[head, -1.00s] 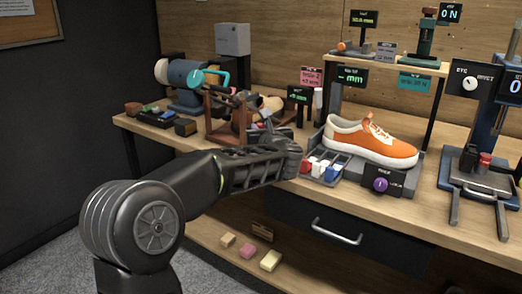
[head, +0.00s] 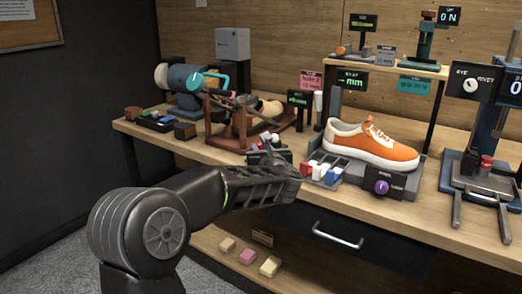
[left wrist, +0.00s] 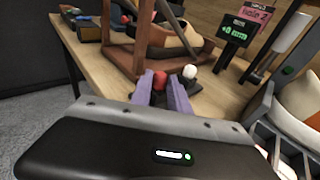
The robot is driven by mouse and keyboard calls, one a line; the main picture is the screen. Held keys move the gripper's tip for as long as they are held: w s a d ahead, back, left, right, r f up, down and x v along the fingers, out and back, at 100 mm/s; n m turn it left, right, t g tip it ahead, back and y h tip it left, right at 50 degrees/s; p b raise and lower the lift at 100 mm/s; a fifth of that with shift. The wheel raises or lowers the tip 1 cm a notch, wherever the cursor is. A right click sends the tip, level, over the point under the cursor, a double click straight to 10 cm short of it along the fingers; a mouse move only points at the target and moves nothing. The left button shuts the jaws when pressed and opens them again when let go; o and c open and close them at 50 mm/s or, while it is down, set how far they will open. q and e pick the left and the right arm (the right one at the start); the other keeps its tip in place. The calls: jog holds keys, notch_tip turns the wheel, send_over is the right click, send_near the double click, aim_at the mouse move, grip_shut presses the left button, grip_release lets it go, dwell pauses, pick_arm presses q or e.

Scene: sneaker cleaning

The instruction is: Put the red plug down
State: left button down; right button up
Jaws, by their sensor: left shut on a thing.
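My left gripper (left wrist: 168,92) is at the front of the bench, left of the plug tray; it also shows in the head view (head: 267,152). In the left wrist view its two purple-grey fingers are close together, shut on the red plug (left wrist: 160,79), whose rounded red end shows at the fingertips. A white round-ended thing (left wrist: 190,72) shows just beyond the right finger. Whether the plug touches the bench I cannot tell. My right gripper is not in view.
The plug tray (head: 312,181) holds white, red and blue pieces at the bench front. An orange sneaker (head: 372,143) stands behind it. A brown wooden frame (head: 236,142) stands beyond the gripper. A small display (left wrist: 235,30) stands behind. Bare bench (left wrist: 105,70) lies left.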

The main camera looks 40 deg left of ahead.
pick_arm(q)
jog(key=shift+f, duration=0.15)
jog(key=c, duration=1.3)
grip_release()
jog(key=shift+o, duration=0.2)
jog(key=shift+r, duration=0.2)
jog(key=shift+s+d, duration=0.1)
jog(key=shift+d, duration=0.05)
jog(key=v, duration=1.1)
jog(key=shift+s+d, duration=0.25)
jog(key=shift+s, duration=0.05)
jog(key=shift+f, duration=0.1)
